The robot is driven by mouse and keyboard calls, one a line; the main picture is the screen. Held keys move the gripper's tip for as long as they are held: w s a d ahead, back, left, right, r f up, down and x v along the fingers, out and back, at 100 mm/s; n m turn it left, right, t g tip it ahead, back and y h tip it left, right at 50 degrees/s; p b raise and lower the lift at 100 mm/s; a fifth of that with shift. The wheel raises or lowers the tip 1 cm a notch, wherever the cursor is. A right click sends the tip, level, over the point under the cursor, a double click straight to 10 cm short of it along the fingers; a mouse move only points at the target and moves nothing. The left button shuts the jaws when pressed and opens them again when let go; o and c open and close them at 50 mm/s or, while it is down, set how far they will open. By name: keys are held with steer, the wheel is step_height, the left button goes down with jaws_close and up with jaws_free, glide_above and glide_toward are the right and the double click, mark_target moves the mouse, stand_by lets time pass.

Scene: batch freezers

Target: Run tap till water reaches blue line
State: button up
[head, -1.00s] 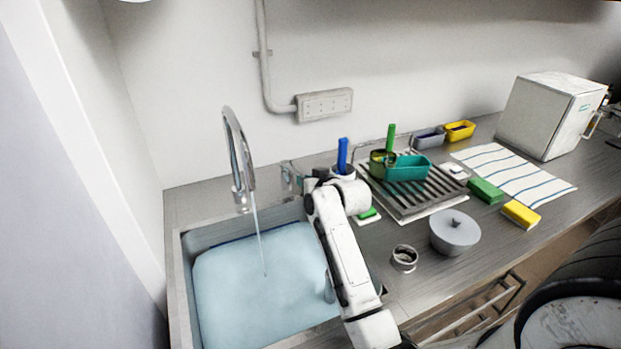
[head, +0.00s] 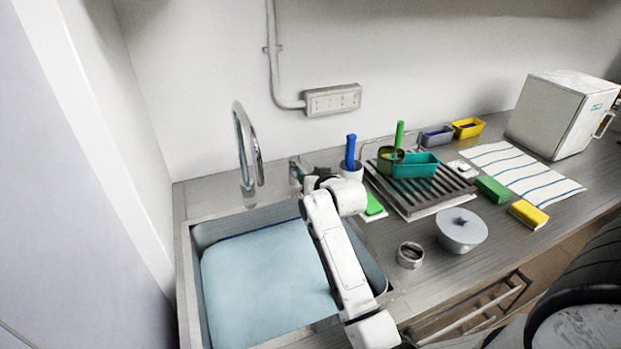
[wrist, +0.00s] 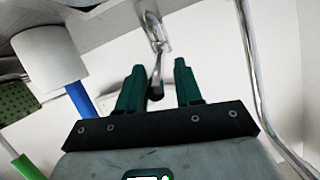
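The steel sink (head: 188,262) holds pale blue water (head: 265,275). A dark blue line (head: 262,232) shows along the far wall, with the water surface at or just below it; I cannot tell exactly. The curved chrome tap (head: 243,135) stands behind the sink, and no stream falls from it. Its spout also shows in the wrist view (wrist: 252,75). My gripper (head: 300,173) is at the tap's lever, right of the spout. In the wrist view my gripper (wrist: 158,85) has its two green fingers apart, with the lever (wrist: 157,72) between them and gaps on both sides.
A white cup (head: 350,172) with a blue-handled brush stands close right of my gripper. A wall (head: 140,150) bounds the left.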

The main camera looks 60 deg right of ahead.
steer(key=shift+o, duration=0.4)
steer(key=shift+s, duration=0.1)
steer(key=shift+s+a+r, duration=0.1)
steer(key=shift+s+a, duration=0.05)
steer(key=b+v, duration=0.1)
steer(key=v, duration=0.9)
steer(key=shift+r, duration=0.1)
stand_by(0.8)
steer(key=shift+s+a, duration=0.1)
